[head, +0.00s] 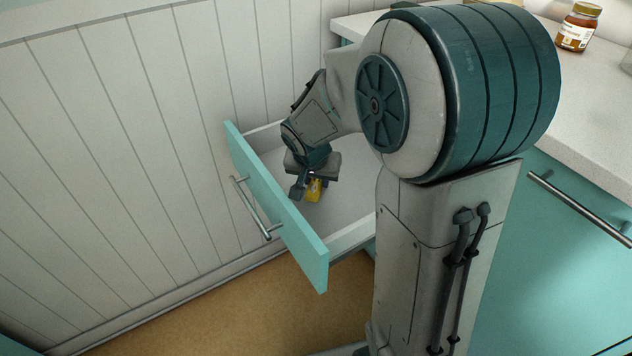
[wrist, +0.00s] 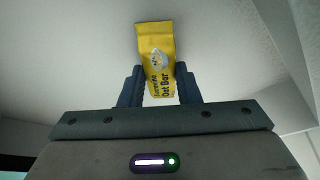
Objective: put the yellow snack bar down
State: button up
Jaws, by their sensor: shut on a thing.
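In the head view the yellow bar (head: 314,190) shows below my gripper (head: 306,188), inside the open drawer (head: 345,208). Part of the bar is hidden by the fingers. I cannot tell whether it touches the drawer's floor.
The drawer's teal front (head: 275,207) with its metal handle (head: 251,208) stands close to the panelled wall (head: 120,130). The drawer floor around the bar looks bare. A jar (head: 578,27) stands on the white counter (head: 585,100) at the upper right.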

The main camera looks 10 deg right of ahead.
jog(key=shift+f, duration=0.2)
jog(key=o, duration=1)
jog(key=shift+o, duration=0.2)
